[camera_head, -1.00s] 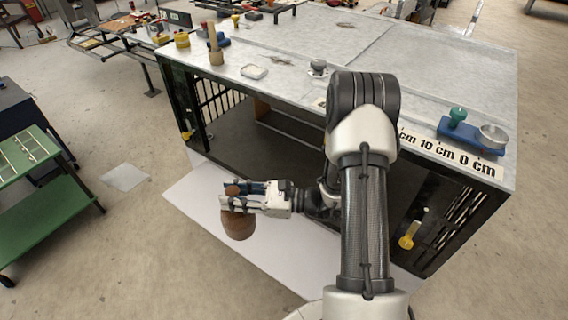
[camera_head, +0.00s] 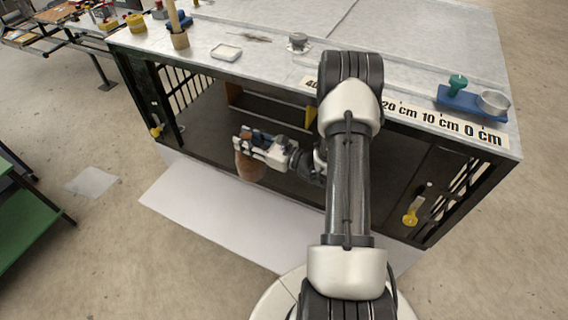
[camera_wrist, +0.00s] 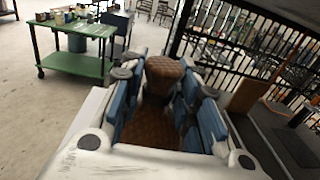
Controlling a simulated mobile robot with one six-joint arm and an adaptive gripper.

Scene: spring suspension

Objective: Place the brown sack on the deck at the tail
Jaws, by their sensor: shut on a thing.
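The brown sack (camera_head: 250,169) hangs in my gripper (camera_head: 256,148), below its fingers. In the wrist view its tied neck stands up between the two blue finger pads (camera_wrist: 163,75), and its brown body (camera_wrist: 150,130) shows below. My gripper is shut on the sack's neck. It is in front of the open side of a dark-framed bench. A dark deck (camera_head: 208,125) lies inside, under the grey top; it also shows in the wrist view (camera_wrist: 290,143). Part of the deck is hidden by my arm. I cannot tell which end is the tail.
The bench has a grey top (camera_head: 370,50) with a centimetre scale (camera_head: 440,122) along its edge, and barred ends (camera_head: 185,85). A wooden plank-like piece (camera_head: 270,107) stands inside. A white sheet (camera_head: 200,205) lies on the floor in front. A green cart (camera_head: 25,215) stands left.

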